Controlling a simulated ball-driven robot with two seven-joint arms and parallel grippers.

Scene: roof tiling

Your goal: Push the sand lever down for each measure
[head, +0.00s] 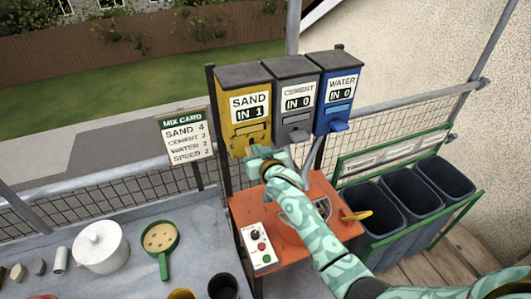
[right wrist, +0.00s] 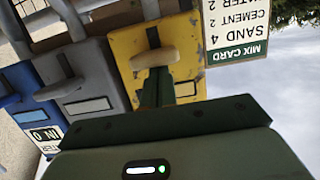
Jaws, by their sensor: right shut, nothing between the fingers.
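The yellow sand dispenser (head: 238,88) hangs at the left of a row of three boxes and its sign reads IN 1. Its lever is hidden behind my right gripper (head: 260,155) in the head view. In the right wrist view the sand lever (right wrist: 154,58) sticks out from the yellow front, and my shut, empty right gripper (right wrist: 157,88) is close to it. I cannot tell whether they touch. The mix card (head: 185,135) reads sand 4, cement 2, water 2, speed 2. My left gripper is not in view.
The grey cement dispenser (head: 296,72) and blue water dispenser (head: 342,84) both read IN 0. An orange mixer table (head: 237,204) with a control box (head: 258,252) stands below. Dark bins (head: 400,195) stand right. A grey bench (head: 130,275) at left holds a white pot (head: 100,250) and green pan (head: 160,240).

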